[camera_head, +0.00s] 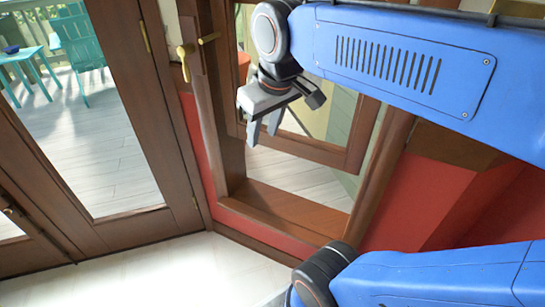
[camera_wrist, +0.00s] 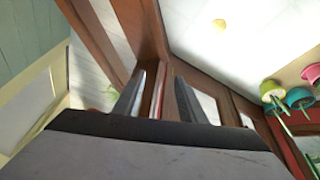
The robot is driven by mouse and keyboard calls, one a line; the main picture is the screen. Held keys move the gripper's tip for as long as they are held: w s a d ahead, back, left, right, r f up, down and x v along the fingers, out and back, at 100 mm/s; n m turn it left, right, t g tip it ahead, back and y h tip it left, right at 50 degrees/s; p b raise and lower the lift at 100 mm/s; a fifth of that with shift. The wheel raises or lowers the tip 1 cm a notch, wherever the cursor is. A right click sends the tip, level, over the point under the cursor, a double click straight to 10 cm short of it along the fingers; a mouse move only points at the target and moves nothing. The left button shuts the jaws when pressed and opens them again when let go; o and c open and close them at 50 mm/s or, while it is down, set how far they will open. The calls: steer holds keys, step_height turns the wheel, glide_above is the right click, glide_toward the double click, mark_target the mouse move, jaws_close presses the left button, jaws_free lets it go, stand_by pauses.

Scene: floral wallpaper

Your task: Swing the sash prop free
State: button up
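My gripper (camera_head: 264,136) hangs in front of a brown wooden window frame with a sash (camera_head: 315,149), left of its middle. The two fingers stand apart, with nothing visibly held. In the wrist view my gripper (camera_wrist: 158,97) also shows spread fingers, with brown wood and a red strip in the gap behind them. I cannot tell whether either one is the sash prop.
A glazed wooden door (camera_head: 172,130) stands at the left. Red wall panels (camera_head: 415,210) flank the window. The pale floor (camera_head: 150,272) is open below. Outside are a turquoise chair (camera_head: 80,45) and table (camera_head: 22,56). Colourful rounded objects (camera_wrist: 300,97) show right in the wrist view.

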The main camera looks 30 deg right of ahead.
steer(key=s+f, duration=0.3)
steer(key=f, duration=0.3)
steer(key=shift+s+d+m, duration=0.15)
steer(key=shift+m, duration=0.25)
steer(key=shift+m+t, duration=0.3)
steer(key=shift+t, duration=0.1)
steer(key=s+f, duration=0.1)
steer(key=f, duration=0.1)
steer(key=s+f, duration=0.1)
steer(key=f, duration=0.1)
steer(key=shift+s+d, duration=0.1)
stand_by(1.3)
